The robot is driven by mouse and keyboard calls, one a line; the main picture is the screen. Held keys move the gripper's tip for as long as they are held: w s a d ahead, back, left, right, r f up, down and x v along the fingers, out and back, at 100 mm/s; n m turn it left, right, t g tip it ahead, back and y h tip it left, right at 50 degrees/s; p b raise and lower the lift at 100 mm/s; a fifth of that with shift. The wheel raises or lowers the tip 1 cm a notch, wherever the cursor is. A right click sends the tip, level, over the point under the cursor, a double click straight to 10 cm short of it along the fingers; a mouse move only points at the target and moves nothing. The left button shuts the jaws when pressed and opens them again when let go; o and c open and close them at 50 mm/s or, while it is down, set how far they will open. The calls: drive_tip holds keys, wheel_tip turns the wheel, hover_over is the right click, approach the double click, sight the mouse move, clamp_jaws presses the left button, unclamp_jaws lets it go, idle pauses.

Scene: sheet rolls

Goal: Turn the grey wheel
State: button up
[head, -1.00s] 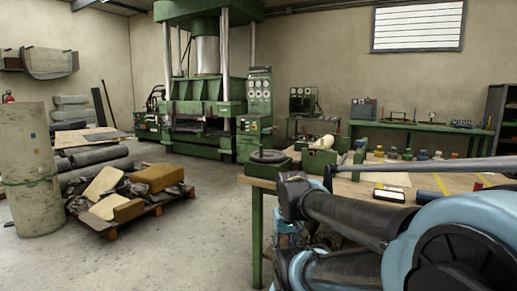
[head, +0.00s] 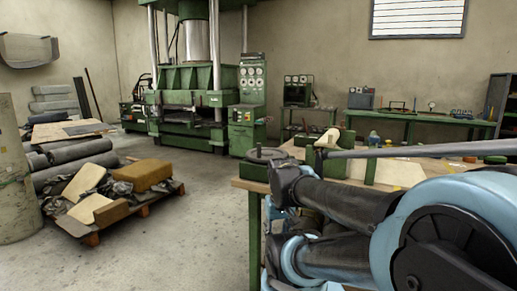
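The grey wheel (head: 267,154) is a dark flat disc lying on a green block at the near left corner of the workbench (head: 243,184). A small upright piece seems to stand on the wheel. My folded arm, dark and light blue, fills the lower right of the head view. One of its dark links is in front of the bench edge, just right of and below the wheel in the picture. I cannot make out my gripper or its fingers. No contact with the wheel shows.
Green blocks (head: 319,158) and small items stand on the bench behind the wheel. A pallet (head: 130,215) with cushions and dark sheets lies on the floor at left. A large green press (head: 190,100) stands behind. The floor between pallet and bench is clear.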

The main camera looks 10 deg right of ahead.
drive_tip(key=w+r+g, duration=0.1)
drive_tip(key=w+r, duration=0.6)
drive_tip(key=r, duration=0.4)
drive_tip(key=w+r, duration=0.7)
drive_tip(key=r, duration=0.4)
drive_tip(key=w+r+g, duration=0.1)
drive_tip(key=w+r, duration=1.4)
drive_tip(key=w, duration=0.5)
hover_over(259, 158)
drive_tip(key=w, duration=0.1)
drive_tip(key=shift+m, duration=0.3)
wheel_tip(259, 158, down, 16)
drive_tip(key=shift+f, duration=0.15)
clamp_jaws()
